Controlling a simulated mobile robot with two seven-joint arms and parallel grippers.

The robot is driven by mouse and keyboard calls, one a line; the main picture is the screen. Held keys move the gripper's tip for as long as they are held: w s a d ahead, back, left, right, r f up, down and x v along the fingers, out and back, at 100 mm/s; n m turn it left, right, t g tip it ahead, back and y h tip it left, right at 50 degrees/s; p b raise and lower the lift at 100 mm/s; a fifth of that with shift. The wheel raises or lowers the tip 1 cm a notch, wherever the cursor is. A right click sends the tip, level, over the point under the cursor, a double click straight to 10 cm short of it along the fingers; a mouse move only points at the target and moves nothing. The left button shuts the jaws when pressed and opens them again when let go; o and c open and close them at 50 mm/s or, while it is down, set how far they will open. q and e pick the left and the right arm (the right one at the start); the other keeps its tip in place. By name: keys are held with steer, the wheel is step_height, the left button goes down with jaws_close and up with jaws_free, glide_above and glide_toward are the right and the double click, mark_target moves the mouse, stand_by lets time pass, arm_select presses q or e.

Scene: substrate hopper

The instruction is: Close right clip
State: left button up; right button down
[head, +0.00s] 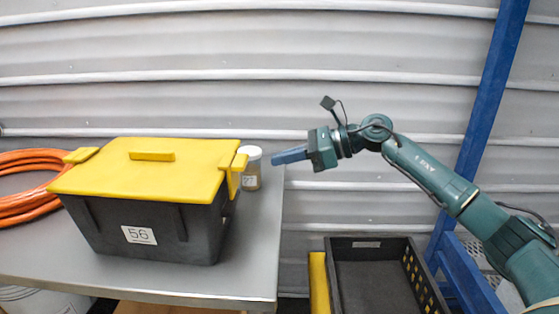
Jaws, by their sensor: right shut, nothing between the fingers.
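A dark grey box (150,228) labelled 56 stands on the metal table, with a yellow lid (150,170) lying on top. The right clip (239,165) is yellow and sticks out from the lid's right end, with a yellow part hanging below it. The left clip (81,155) juts out at the lid's left end. My right gripper (278,158) is shut and empty. It is in the air to the right of the right clip, apart from it, with its blue fingers pointing left. My left gripper does not show.
A jar (251,168) with a white cap stands behind the box's right end, between the clip and my right gripper. An orange hose coil (32,185) lies at the left. A black crate (375,275) stands below, right of the table (255,255). A blue post (489,95) rises at the right.

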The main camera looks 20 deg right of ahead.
arm_select(q)
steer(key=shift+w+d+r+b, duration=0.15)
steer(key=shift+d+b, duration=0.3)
steer(key=shift+b, duration=0.25)
arm_select(e)
steer(key=s+d+r, duration=0.3)
steer(key=d+r, duration=0.3)
steer(key=r, duration=0.1)
steer(key=shift+s+d, duration=0.25)
steer(key=shift+d, duration=0.05)
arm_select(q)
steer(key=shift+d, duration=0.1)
